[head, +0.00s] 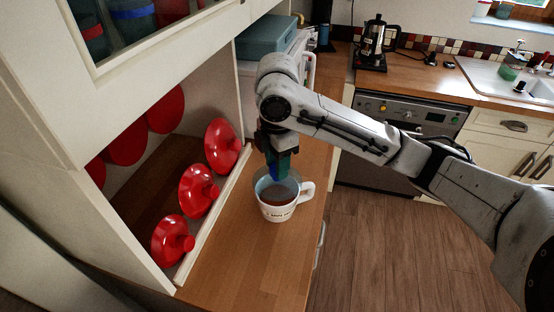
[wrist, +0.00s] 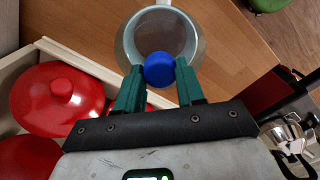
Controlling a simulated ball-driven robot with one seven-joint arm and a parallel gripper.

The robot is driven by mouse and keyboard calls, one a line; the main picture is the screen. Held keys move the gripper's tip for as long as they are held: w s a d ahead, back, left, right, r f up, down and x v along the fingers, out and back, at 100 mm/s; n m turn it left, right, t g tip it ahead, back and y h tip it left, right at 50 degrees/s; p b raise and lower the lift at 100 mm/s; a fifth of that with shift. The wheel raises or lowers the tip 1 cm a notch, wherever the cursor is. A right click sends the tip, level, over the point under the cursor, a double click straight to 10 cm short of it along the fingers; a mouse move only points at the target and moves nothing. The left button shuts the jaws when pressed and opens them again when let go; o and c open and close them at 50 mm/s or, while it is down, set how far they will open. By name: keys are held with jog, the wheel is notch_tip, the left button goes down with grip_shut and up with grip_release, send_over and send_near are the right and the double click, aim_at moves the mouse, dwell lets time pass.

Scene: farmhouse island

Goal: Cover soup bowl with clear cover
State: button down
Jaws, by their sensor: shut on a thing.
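The soup bowl (head: 278,211) is a white mug-like bowl with a handle on the right and brown soup inside. It stands upright on the wooden counter. My gripper (head: 279,176) points down above it, its green fingers shut on the blue knob (wrist: 160,68) of the clear cover (wrist: 203,48). The transparent cover is over the bowl's mouth, and the bowl's rim (wrist: 165,11) shows through it in the wrist view. Whether the cover touches the rim or hovers slightly above it, I cannot tell.
Several red lids lean in the cabinet left of the bowl, the nearest to my gripper being this one (head: 222,145). A pale ledge (head: 215,217) edges the cabinet. The counter (head: 235,270) in front is clear. A kettle (head: 376,40) stands at the back.

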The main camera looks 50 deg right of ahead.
jog(key=shift+f, duration=0.45)
jog(key=shift+f+b, duration=0.7)
jog(key=shift+f, duration=0.25)
dwell(0.7)
jog(key=c, duration=0.6)
grip_release()
jog(key=shift+r, duration=0.15)
notch_tip(320, 180, up, 6)
jog(key=p, duration=0.5)
jog(key=shift+p, duration=0.3)
jog(key=shift+s+f, duration=0.1)
jog(key=shift+f, duration=0.1)
